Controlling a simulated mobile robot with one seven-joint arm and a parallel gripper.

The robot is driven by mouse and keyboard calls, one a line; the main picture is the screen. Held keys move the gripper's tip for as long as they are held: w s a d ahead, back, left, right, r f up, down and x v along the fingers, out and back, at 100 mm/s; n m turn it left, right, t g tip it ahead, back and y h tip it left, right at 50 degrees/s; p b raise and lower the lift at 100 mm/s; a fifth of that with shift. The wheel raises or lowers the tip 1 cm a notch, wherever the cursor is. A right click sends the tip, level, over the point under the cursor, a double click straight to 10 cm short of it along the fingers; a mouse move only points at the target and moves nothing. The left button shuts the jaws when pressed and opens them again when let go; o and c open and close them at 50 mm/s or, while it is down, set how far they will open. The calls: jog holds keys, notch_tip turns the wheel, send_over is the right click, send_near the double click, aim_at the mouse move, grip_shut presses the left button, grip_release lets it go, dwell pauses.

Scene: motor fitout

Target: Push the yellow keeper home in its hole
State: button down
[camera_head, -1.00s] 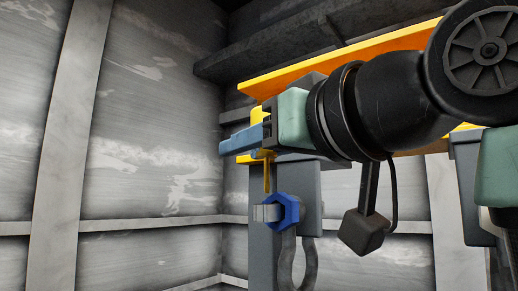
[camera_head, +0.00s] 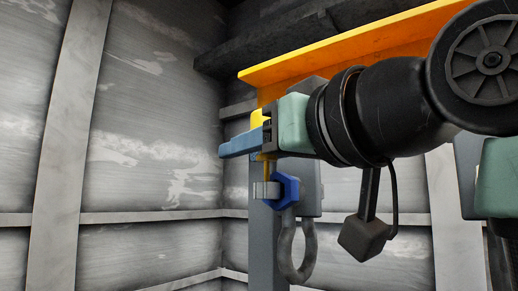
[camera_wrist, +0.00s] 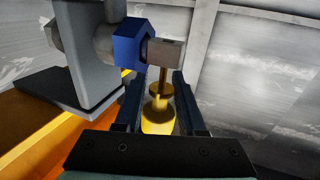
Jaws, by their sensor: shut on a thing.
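The yellow keeper (camera_wrist: 158,116) is held between the two fingers of my gripper (camera_wrist: 155,98), which is shut on its thick body. In the wrist view its flange and thin pin (camera_wrist: 163,78) point toward the grey bolt end (camera_wrist: 168,50). In the head view my gripper (camera_head: 241,143) is above the bolt end (camera_head: 264,190), with the keeper's yellow top (camera_head: 257,118) above the fingers. The pin stands upright and meets the top of the bolt end. The hole is hidden, and I cannot tell how deep the tip is. A blue hex nut (camera_head: 287,190) sits beside the bolt end.
An orange beam (camera_head: 340,65) runs above and behind my gripper. A grey shackle (camera_head: 300,250) hangs under the nut, near a grey post (camera_head: 266,235). Open space lies to the left, before the grey panelled wall (camera_head: 150,130).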

jog(key=shift+f+b, duration=0.75)
jog(key=shift+f, duration=0.25)
jog(key=shift+r, duration=0.15)
jog(key=shift+r+p, duration=1.8)
jog(key=shift+r, duration=0.05)
jog(key=shift+f+b, duration=1.5)
jog(key=shift+f, duration=0.55)
dwell(0.4)
jog(key=shift+c, duration=2.1)
grip_release()
jog(key=shift+s+a+r, duration=0.1)
